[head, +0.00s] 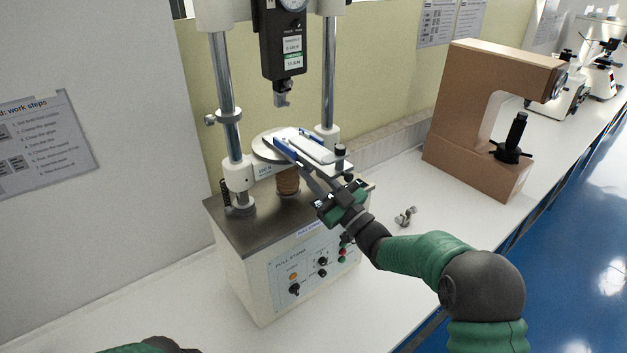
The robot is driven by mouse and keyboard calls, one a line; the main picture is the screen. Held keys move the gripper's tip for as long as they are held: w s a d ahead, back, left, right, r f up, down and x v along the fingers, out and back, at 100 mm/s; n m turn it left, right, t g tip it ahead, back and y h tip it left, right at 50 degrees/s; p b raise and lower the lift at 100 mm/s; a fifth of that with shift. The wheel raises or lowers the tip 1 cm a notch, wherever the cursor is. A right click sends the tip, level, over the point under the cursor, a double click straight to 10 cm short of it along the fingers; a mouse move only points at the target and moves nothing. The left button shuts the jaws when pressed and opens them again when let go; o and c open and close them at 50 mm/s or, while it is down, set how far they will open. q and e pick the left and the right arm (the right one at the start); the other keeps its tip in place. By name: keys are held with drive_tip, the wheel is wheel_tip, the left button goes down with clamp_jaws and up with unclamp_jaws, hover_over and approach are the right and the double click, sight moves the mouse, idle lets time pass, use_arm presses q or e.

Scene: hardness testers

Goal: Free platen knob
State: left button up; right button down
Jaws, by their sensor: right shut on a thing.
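The pull stand (290,240) stands on the bench with a round metal platen (263,146) on a brown column. A small black-topped knob (340,150) shows at the platen's right side; the gripper partly covers the area below it. My right gripper (300,142) reaches over the platen from the lower right. Its blue-tipped fingers are shut on a white piece (312,150) at the platen, and hide part of it. My left gripper is out of view; only a bit of my left arm shows at the bottom edge.
A force gauge (283,40) hangs above the platen between two steel posts. A small metal fitting (405,216) lies on the bench right of the stand. A brown tester (480,115) with a black handle stands farther right. The bench front is clear.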

drive_tip(key=shift+f, duration=0.15)
drive_tip(key=c, duration=1.6)
unclamp_jaws()
drive_tip(key=shift+o, duration=0.4)
drive_tip(key=shift+w, duration=0.15)
